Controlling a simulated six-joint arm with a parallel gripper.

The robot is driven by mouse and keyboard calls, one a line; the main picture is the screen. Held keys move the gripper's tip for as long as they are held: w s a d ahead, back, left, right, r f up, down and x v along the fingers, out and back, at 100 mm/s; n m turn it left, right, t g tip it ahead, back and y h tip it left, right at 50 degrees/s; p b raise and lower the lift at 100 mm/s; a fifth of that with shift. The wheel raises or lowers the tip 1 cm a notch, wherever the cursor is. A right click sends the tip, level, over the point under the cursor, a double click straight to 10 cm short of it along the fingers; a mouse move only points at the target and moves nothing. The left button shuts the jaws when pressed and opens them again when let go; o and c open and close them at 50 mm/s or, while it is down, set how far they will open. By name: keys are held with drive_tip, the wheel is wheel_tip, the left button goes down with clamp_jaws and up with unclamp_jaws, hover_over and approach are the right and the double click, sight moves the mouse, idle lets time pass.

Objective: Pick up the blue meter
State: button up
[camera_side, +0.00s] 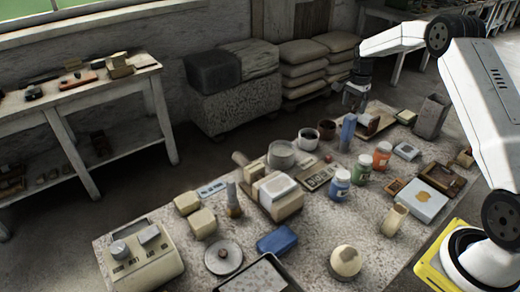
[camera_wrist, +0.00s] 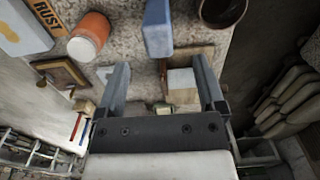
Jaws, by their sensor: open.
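A slim blue upright block (camera_side: 348,131), which looks like the blue meter, stands at the far part of the speckled table (camera_side: 320,218) in the side view. In the wrist view the blue meter (camera_wrist: 158,26) is at the top middle, just beyond the fingertips and roughly centred between them. My gripper (camera_side: 354,104) is open and empty, just above and behind the meter in the side view. In the wrist view my gripper (camera_wrist: 160,64) has its fingers wide apart. A second, flat blue block (camera_side: 277,240) lies near the front; its face is too small to read.
A dark red cup (camera_side: 327,130) and a wooden tray with a pale block (camera_side: 369,122) stand close to the meter. An orange-red jar (camera_side: 382,155) and blue and green jars (camera_side: 340,185) (camera_side: 361,169) stand nearer the front. The surroundings are crowded.

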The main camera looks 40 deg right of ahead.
sight(351, 116)
drive_tip(key=shift+f, duration=1.25)
drive_tip(key=shift+f, duration=0.1)
drive_tip(key=shift+s+f, duration=0.1)
drive_tip(key=shift+f, duration=2.4)
clamp_jaws()
drive_tip(key=shift+r, duration=0.15)
